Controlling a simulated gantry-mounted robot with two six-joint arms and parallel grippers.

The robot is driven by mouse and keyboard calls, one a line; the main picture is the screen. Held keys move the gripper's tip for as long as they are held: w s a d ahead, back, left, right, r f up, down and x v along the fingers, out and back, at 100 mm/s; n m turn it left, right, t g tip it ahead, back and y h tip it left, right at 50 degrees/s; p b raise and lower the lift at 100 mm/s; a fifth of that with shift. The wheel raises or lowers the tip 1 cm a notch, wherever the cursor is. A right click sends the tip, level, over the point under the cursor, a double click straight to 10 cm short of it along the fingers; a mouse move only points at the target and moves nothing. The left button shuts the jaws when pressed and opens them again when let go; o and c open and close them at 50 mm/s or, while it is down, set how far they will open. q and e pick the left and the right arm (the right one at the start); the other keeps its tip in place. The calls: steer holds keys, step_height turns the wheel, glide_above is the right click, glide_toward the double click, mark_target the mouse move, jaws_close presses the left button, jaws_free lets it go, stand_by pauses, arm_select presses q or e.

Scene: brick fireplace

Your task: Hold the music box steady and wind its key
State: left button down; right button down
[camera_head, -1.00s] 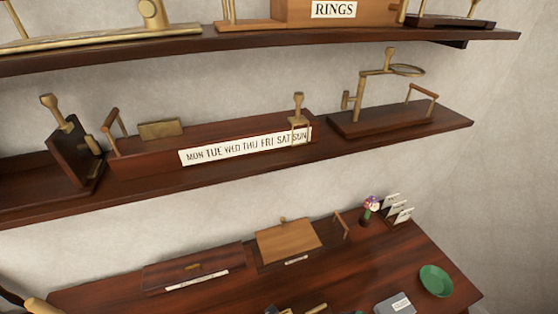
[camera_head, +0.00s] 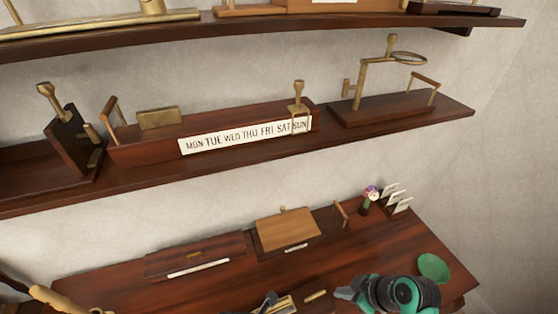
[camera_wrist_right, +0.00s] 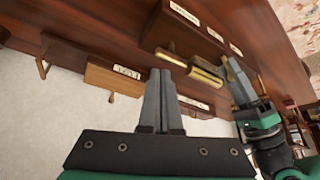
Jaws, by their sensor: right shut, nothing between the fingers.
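My right gripper (camera_wrist_right: 160,78) is shut and empty in the right wrist view, its grey fingers together. In the head view my right gripper (camera_head: 345,293) is over the desk's front right. A brass cylinder piece (camera_wrist_right: 190,66) lies beyond its fingertips, apart from them; brass parts (camera_head: 288,303) also show at the head view's bottom edge. I cannot tell surely whether these belong to the music box, and no key is clear. My left gripper (camera_wrist_right: 238,82) reaches in beside the brass piece; whether its fingers are closed on anything is unclear.
A light wooden lidded box (camera_head: 287,231) and a dark box (camera_head: 195,255) stand at the desk's back. A green dish (camera_head: 433,267), flower vase (camera_head: 368,197) and card holder (camera_head: 396,198) are at the right. A shelf (camera_head: 240,158) with brass-fitted wooden devices hangs above.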

steer(key=shift+f, duration=3.55)
steer(key=shift+w+a, duration=0.15)
steer(key=shift+a, duration=0.45)
steer(key=shift+s+a, duration=0.15)
steer(key=shift+s, duration=0.25)
steer(key=shift+s+a, duration=0.3)
steer(key=shift+s, duration=0.1)
steer(key=shift+s+a, duration=0.4)
steer(key=shift+a, duration=0.1)
steer(key=shift+a, duration=0.15)
steer(key=shift+s, duration=0.1)
step_height(320, 180, up, 6)
steer(key=shift+s+d, duration=0.2)
steer(key=shift+s, duration=0.1)
